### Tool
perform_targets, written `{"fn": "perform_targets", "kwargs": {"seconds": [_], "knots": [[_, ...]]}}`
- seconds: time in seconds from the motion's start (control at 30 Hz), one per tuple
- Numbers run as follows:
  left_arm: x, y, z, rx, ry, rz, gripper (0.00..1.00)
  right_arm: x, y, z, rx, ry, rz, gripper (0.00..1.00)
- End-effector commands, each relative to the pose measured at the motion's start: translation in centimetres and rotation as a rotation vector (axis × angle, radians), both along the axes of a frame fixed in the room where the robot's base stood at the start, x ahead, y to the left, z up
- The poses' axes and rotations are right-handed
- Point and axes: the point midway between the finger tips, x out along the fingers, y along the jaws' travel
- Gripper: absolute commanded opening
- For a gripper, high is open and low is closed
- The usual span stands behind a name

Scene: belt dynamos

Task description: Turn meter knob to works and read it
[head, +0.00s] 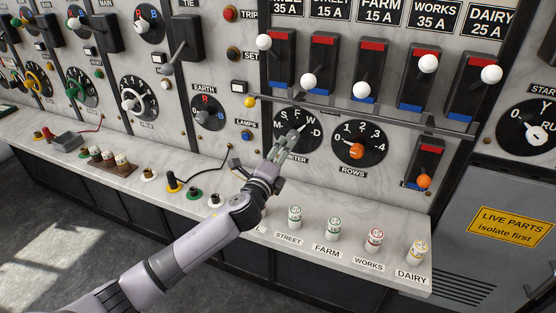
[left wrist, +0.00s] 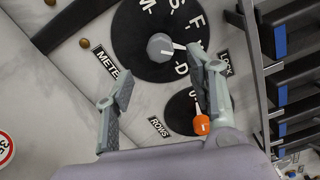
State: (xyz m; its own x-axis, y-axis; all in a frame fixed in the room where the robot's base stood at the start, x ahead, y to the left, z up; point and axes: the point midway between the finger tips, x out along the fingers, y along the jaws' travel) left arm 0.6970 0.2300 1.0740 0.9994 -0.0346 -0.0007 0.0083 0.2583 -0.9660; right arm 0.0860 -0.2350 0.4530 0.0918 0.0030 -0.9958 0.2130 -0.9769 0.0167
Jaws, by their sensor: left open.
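The meter dial (head: 291,121) is a black disc marked M, S, F, W, D on the marble panel. In the left wrist view the dial (left wrist: 135,45) shows its grey round knob (left wrist: 160,46) with a white pointer. The pointer aims between F and D; in the head view it aims up right, towards W. My left gripper (head: 285,147) is in front of the lower part of the dial. In the left wrist view its fingers (left wrist: 160,70) are spread and empty, with the knob beyond the tips. The right finger hides the dial's edge. My right gripper is not in view.
The rows dial (head: 374,148) with an orange knob is close on the right. White-balled switch levers (head: 362,89) stand out above. A pale shelf (head: 262,237) below carries labelled plugs, including the works plug (head: 374,240). A grey cabinet (head: 490,215) stands at the right.

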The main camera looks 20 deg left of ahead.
Motion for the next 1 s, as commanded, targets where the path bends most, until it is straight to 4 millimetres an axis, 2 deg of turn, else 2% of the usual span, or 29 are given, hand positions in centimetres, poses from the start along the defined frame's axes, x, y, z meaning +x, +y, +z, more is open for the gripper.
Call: {"fn": "perform_targets", "kwargs": {"seconds": [0.1,0.23,0.77,0.87,0.97,1.0], "knots": [[-1.6,0.1,-0.1,0.000,0.001,0.000,0.51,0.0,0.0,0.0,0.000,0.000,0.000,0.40],[-2.5,0.1,0.0,0.000,-0.001,0.000,0.51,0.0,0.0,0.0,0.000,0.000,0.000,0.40],[-2.9,0.0,-0.3,-0.015,0.008,0.004,0.51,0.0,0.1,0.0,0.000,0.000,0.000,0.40],[-4.4,-0.2,-2.0,-0.117,0.060,0.037,0.51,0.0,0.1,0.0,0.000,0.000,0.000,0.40],[-8.0,-0.4,-5.7,-0.336,0.180,0.120,0.51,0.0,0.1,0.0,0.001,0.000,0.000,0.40],[-10.1,-0.5,-7.6,-0.449,0.245,0.171,0.51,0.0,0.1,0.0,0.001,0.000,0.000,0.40]]}}
